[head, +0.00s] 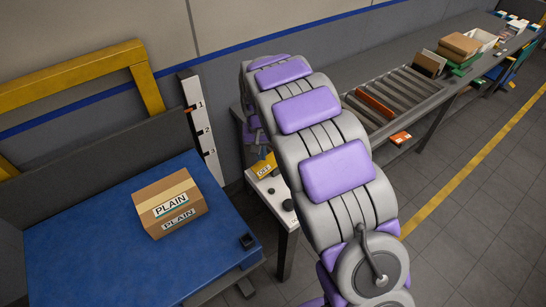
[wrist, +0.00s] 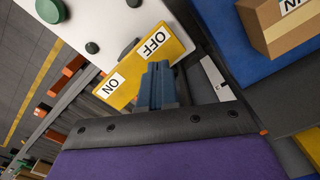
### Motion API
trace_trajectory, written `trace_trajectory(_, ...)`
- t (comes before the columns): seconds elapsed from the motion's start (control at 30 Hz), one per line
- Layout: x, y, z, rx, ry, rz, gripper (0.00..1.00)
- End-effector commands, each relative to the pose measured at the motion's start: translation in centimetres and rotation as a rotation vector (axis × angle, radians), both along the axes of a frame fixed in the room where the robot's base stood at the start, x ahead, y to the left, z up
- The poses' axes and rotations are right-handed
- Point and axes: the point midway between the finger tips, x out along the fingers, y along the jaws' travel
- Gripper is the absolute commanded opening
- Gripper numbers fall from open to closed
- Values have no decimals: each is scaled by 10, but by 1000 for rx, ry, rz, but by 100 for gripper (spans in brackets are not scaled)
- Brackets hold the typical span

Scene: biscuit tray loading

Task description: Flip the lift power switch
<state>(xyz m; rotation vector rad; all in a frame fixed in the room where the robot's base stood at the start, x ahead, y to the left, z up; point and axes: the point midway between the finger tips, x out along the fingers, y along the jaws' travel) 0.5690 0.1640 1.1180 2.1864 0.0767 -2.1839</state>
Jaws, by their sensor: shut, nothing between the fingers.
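The lift power switch has a yellow plate (wrist: 150,62) marked OFF and ON in the wrist view. The plate is on a white control panel (wrist: 120,18). In the head view part of the plate (head: 263,168) shows with its OFF label, left of my arm. My gripper (wrist: 158,72) has blue fingers, shut and empty, with the tips at the plate's edge near OFF. I cannot tell whether they touch it. No switch lever shows clearly; my fingers may hide it. In the head view my arm hides most of the gripper.
A cardboard box marked PLAIN (head: 170,204) sits on the blue lift platform (head: 80,235). A scale (head: 203,130) numbered 1 to 3 stands behind, with an orange pointer near 1. Dark round knobs (head: 287,205) are on the panel. A roller conveyor (head: 400,100) runs at right.

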Motion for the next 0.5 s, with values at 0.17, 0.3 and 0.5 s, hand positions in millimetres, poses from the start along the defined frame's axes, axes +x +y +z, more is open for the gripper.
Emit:
trace_trajectory(0.17,0,0,14,0,1,0,0)
trace_trajectory(0.3,0,0,24,0,1,0,0)
trace_trajectory(0.5,0,0,36,0,1,0,0)
